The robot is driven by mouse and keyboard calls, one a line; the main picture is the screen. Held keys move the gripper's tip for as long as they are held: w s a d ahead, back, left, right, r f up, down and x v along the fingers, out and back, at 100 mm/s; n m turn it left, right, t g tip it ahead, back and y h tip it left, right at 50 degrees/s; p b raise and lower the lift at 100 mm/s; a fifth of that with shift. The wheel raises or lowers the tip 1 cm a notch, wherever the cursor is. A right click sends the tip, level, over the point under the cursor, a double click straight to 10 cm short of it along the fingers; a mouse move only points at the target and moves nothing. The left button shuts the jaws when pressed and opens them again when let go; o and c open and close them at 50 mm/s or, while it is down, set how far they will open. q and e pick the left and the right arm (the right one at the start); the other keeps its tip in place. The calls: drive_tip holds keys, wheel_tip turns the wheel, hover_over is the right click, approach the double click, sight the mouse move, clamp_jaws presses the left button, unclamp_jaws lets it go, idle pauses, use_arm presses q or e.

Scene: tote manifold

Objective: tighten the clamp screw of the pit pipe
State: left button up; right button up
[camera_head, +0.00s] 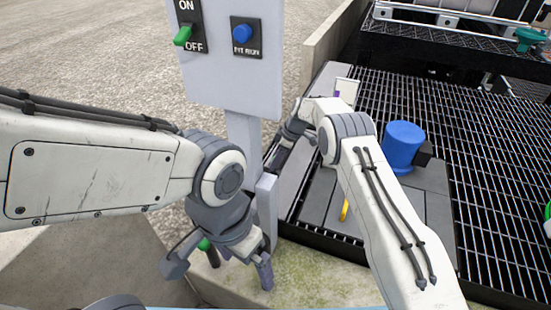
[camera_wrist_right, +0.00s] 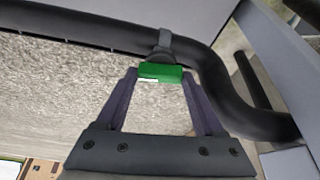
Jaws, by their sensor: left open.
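In the right wrist view a black pipe (camera_wrist_right: 85,27) runs across and bends down at right. A grey clamp (camera_wrist_right: 165,42) sits around it, with a green bar-shaped screw head (camera_wrist_right: 160,73). My right gripper (camera_wrist_right: 160,78) has its fingers apart, one at each end of the green head; whether they touch it I cannot tell. In the head view my right gripper (camera_head: 276,162) reaches down beside the grey post, and its fingers and the clamp are hard to make out. My left gripper (camera_head: 222,275) is open, pointing down over the concrete edge near a green-topped dark item (camera_head: 205,244).
A grey control box (camera_head: 235,85) on a post stands ahead, with a green switch (camera_head: 183,37) and a blue button (camera_head: 242,34). A blue cylinder (camera_head: 404,146) stands on plates over dark grating (camera_head: 490,160) at right. A yellow piece (camera_head: 344,210) lies near my right arm.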

drive_tip(key=shift+m, duration=0.3)
drive_tip(key=m, duration=0.2)
drive_tip(key=m+t, duration=0.1)
drive_tip(key=shift+s+r+m+t+h, duration=0.1)
drive_tip(key=shift+s+m+t+h, duration=0.05)
drive_tip(key=shift+m+t+h, duration=0.2)
drive_tip(key=shift+m+h+p, duration=0.25)
drive_tip(key=shift+m+p, duration=0.25)
drive_tip(key=shift+m, duration=0.35)
drive_tip(key=m+t+h+p, duration=0.1)
drive_tip(key=m+p, duration=0.1)
drive_tip(key=m, duration=0.1)
drive_tip(key=shift+s+a, duration=0.1)
drive_tip(key=shift+a, duration=0.05)
drive_tip(key=shift+m+t+h+p, duration=0.4)
drive_tip(key=shift+m+p, duration=0.2)
drive_tip(key=shift+m, duration=1.1)
drive_tip(key=o, duration=1.4)
drive_tip(key=v, duration=1)
drive_tip(key=shift+a+r, duration=0.1)
drive_tip(key=shift+r, duration=0.05)
